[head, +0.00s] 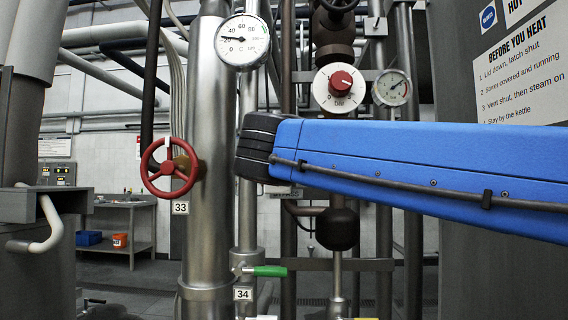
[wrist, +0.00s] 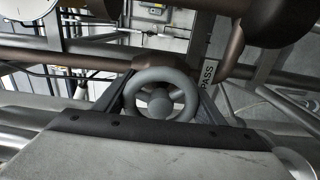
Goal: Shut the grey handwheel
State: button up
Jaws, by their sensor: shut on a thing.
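The grey handwheel (wrist: 160,103) is in the middle of the wrist view, on a brown pipe fitting, with its round hub facing the camera. My gripper (wrist: 162,86) has one dark finger on each side of the wheel, and it is shut on the rim. In the head view my blue arm reaches in from the right and hides both the grey handwheel and my gripper. A tag (wrist: 208,72) reading "PASS", partly cut off, hangs just right of the wheel.
A red handwheel (head: 170,169) sits on the steel pipe marked 33. A green lever (head: 264,271) is low near tag 34. A red knob (head: 341,82) and a gauge (head: 242,41) are above my arm. Brown pipes run close around the grey wheel.

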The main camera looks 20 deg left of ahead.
jog(key=shift+m, duration=2.7)
jog(key=o, duration=1.1)
jog(key=shift+c, duration=0.2)
jog(key=shift+s, duration=0.1)
jog(key=v, duration=1.7)
jog(key=shift+s+d, duration=0.1)
jog(key=shift+d, duration=0.05)
